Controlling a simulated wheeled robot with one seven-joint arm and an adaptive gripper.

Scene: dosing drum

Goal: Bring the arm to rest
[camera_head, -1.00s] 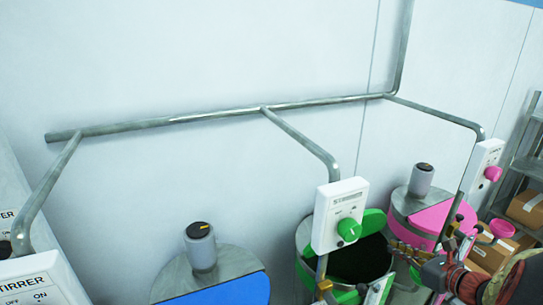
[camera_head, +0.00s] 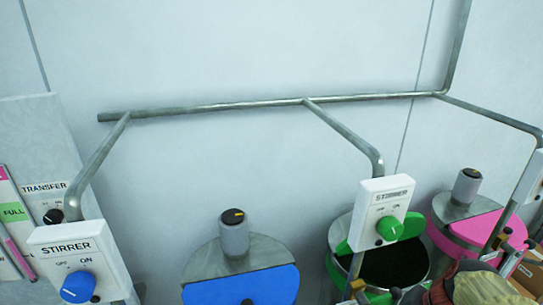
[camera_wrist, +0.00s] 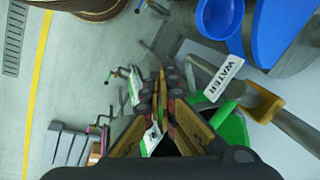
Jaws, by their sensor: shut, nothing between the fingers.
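My gripper (camera_wrist: 161,85) shows in the wrist view with its jointed, brown-sided fingers closed together and nothing between them. Beneath it are the grey floor and parts of the drum stand. In the head view, part of my arm crosses the bottom right corner, and the gripper's fingers cannot be made out clearly there. The green drum (camera_head: 341,225) is near my arm, with its dark inside showing.
A blue-lidded drum (camera_head: 243,287) stands left of the green one, a pink-lidded drum (camera_head: 484,228) right. Stirrer boxes (camera_head: 77,258) hang on pipes. A white WATER label (camera_wrist: 218,77) and blue bowl (camera_wrist: 222,22) lie right of the fingers.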

